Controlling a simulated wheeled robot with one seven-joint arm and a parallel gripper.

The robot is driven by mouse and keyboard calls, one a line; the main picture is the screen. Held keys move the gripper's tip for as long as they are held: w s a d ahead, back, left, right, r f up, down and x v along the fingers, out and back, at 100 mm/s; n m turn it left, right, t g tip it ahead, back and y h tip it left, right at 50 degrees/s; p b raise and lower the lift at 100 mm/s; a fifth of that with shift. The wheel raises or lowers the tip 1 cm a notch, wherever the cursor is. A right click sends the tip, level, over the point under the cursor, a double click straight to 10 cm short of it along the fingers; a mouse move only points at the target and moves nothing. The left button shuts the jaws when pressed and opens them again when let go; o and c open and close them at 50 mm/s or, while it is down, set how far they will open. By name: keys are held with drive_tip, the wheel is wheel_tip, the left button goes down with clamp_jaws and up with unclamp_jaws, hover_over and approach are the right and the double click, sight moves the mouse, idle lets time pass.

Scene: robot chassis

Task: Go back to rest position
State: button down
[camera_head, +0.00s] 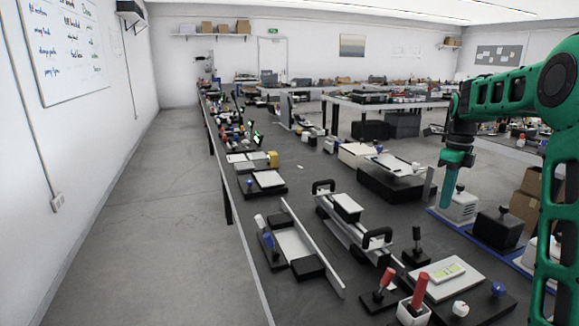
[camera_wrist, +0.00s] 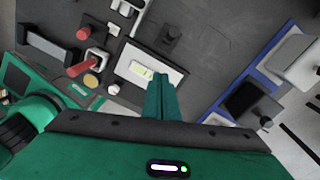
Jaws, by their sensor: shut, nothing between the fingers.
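My green arm comes in from the right side of the head view. My gripper (camera_head: 446,205) points down above the right part of the long dark workbench (camera_head: 322,176), with its fingers together and empty. In the wrist view my gripper (camera_wrist: 160,76) shows as closed green fingers, seen over a white plate (camera_wrist: 135,58) with a pale yellow-green label. The fingertips look apart from the plate, though the height is hard to judge.
Below the gripper are a red-handled piece (camera_head: 420,290), a dark box (camera_head: 495,227) and a grey box (camera_head: 460,205) by a blue strip. Cardboard boxes (camera_head: 527,205) stand at the right. A long rail fixture (camera_head: 350,225) lies left of the gripper. The left floor (camera_head: 150,200) is clear.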

drive_tip(key=s+a+r+n, duration=0.15)
drive_tip(key=s+n, duration=0.35)
drive_tip(key=s, duration=0.5)
drive_tip(key=s+a+n, duration=0.2)
drive_tip(key=s+n, duration=0.4)
drive_tip(key=s, duration=0.4)
drive_tip(key=s+a+f+n, duration=0.2)
drive_tip(key=s+f+n, duration=0.2)
drive_tip(key=s, duration=0.5)
drive_tip(key=s+a+f+n, duration=0.3)
drive_tip(key=s+f+n, duration=0.1)
drive_tip(key=s+n, duration=0.3)
drive_tip(key=s, duration=0.2)
drive_tip(key=shift+s+t, duration=0.3)
drive_tip(key=shift+s, duration=0.05)
